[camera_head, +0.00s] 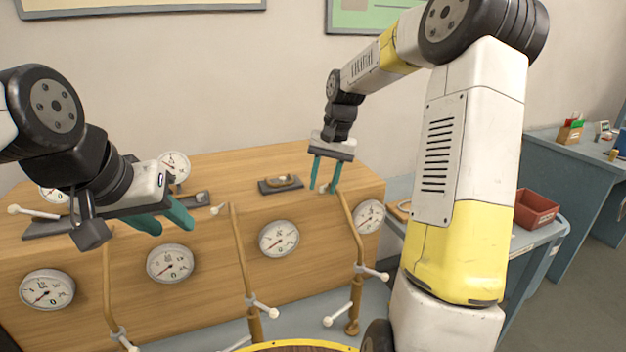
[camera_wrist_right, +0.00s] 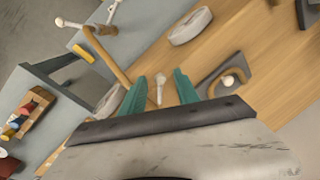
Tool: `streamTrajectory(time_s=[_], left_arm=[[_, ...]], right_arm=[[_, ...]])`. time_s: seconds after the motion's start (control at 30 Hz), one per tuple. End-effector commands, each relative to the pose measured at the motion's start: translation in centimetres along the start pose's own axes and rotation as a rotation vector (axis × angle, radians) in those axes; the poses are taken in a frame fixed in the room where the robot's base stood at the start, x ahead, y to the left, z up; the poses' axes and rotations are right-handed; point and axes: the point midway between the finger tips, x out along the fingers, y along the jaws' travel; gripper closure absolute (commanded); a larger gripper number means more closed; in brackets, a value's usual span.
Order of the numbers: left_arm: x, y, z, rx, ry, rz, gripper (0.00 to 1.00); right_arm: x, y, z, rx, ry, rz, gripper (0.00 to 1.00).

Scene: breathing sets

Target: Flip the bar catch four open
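A wooden cabinet (camera_head: 225,185) carries dark catch plates on its top. One plate with a tan loop and white ball (camera_head: 280,184) lies left of my right gripper; it also shows in the right wrist view (camera_wrist_right: 228,82). A small pale knob-ended piece (camera_wrist_right: 160,88) shows between my right gripper's fingertips in the right wrist view. I cannot tell which catch is number four. My right gripper (camera_head: 324,188) points down at the cabinet's right end, its teal fingers apart. My left gripper (camera_head: 165,222) is over the cabinet's left part, fingers apart, with nothing seen between them.
Several round gauges (camera_head: 279,239) sit on the cabinet front. Tan pipes (camera_head: 240,260) with white-ended handles stand before it. A dark bar (camera_head: 195,199) lies near my left gripper. A side table with a red bin (camera_head: 536,209) stands at the right.

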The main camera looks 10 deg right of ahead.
Motion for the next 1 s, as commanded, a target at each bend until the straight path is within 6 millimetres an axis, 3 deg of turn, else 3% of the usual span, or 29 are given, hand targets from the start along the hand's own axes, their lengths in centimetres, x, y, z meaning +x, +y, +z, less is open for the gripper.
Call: streamTrajectory(time_s=[0.03,0.17,0.93,0.97,1.0], left_arm=[[0.00,0.00,0.00,0.000,0.000,0.000,0.61],[0.00,0.00,0.00,0.000,0.000,0.000,0.61],[0.00,0.00,0.00,0.000,0.000,0.000,0.61],[0.00,0.00,0.00,0.000,0.000,0.000,0.61],[0.00,0.00,0.00,0.000,0.000,0.000,0.61]], right_arm=[[-0.01,0.00,0.00,0.000,0.000,0.000,0.74],[-0.03,0.00,0.00,0.000,0.000,0.000,1.00],[-0.22,0.84,-0.01,-0.170,-0.033,0.000,1.00],[-0.23,0.85,-0.01,-0.170,-0.033,0.000,0.81],[-0.23,0.85,-0.01,-0.170,-0.033,0.000,0.73]])
